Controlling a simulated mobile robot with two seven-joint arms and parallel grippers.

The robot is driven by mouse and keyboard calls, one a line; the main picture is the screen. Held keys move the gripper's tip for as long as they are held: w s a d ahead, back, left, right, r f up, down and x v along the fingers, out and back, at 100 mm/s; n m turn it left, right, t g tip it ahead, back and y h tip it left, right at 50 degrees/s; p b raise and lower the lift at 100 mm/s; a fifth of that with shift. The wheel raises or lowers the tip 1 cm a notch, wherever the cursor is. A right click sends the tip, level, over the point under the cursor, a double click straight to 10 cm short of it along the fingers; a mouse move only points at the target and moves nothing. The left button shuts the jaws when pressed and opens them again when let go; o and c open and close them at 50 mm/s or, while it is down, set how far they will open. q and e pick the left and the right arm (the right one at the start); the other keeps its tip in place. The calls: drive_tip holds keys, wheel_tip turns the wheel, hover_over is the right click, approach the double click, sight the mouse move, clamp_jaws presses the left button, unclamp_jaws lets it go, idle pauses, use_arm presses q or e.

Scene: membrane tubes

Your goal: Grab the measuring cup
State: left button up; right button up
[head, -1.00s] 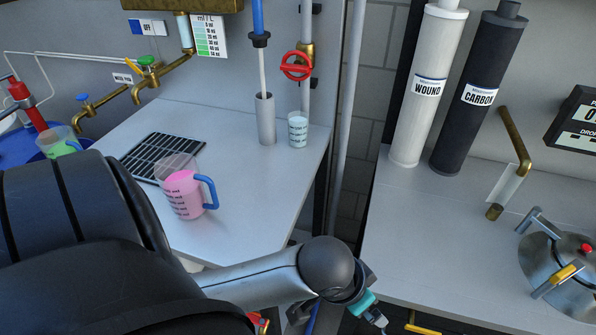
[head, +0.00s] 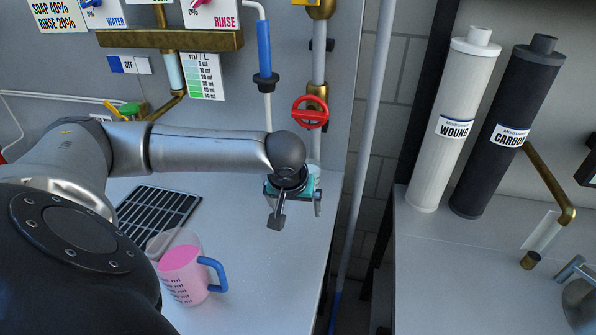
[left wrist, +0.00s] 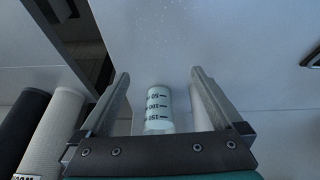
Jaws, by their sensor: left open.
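A small clear measuring cup with dark volume marks and pale contents stands on the bench; in the left wrist view the cup (left wrist: 158,108) shows between the fingers. In the head view only a bit of the cup (head: 315,170) shows behind my gripper. My left gripper (head: 297,212) is open above the bench; in the left wrist view its fingers (left wrist: 160,74) are apart, one on each side of the cup in the picture. I cannot tell whether they touch it. A larger jug (head: 182,272) with pink liquid and a blue handle stands nearer. My right gripper is out of view.
A black drain grate (head: 158,215) lies left on the bench. A red valve wheel (head: 310,112) and a blue tube (head: 264,50) are behind the gripper. White and black filter cartridges (head: 453,120) stand on the right counter, past a gap.

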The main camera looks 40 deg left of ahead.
use_arm(q)
drive_tip(key=w, duration=0.1)
drive_tip(key=w+a, duration=0.1)
drive_tip(key=w, duration=0.1)
drive_tip(key=w+a, duration=0.1)
drive_tip(key=w+b, duration=0.1)
drive_tip(key=w, duration=0.1)
drive_tip(key=shift+a, duration=0.4)
drive_tip(key=shift+w+a, duration=0.4)
drive_tip(key=shift+w, duration=0.2)
drive_tip(key=shift+w+a, duration=0.15)
drive_tip(key=shift+w, duration=0.2)
drive_tip(key=shift+w+a+b, duration=0.25)
drive_tip(key=shift+w+a, duration=0.1)
drive_tip(key=shift+w, duration=0.25)
drive_tip(key=shift+w+a+b, duration=0.25)
drive_tip(key=shift+w+a, duration=0.1)
drive_tip(key=shift+w, duration=0.25)
drive_tip(key=shift+x, duration=0.85)
drive_tip(key=shift+a+f+b, duration=0.1)
drive_tip(key=shift+f+b, duration=0.25)
drive_tip(key=shift+f, duration=0.3)
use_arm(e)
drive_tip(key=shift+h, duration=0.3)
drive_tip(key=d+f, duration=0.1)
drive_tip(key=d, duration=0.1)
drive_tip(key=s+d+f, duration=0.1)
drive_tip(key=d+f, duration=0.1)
